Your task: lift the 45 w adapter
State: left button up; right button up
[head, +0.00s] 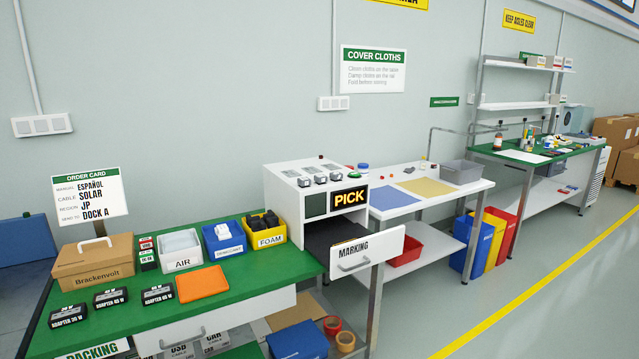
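Three small dark adapters with printed labels stand in a row at the front left of the green packing table (245,296). The middle adapter (110,298) seems to be the 45 W one, but the print is small and I cannot be sure. Another adapter (69,315) is to its left, and one more (158,294) is to its right. All three rest on the table, apart from each other. Neither of my grippers shows in the head view.
A white PICK machine (295,200) stands at the table's right end.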

aim_at(109, 298)
jog(key=u, duration=1.25)
jog(key=i+j+z, duration=0.15)
jog(key=i+j, duration=0.65)
jog(key=i, duration=0.15)
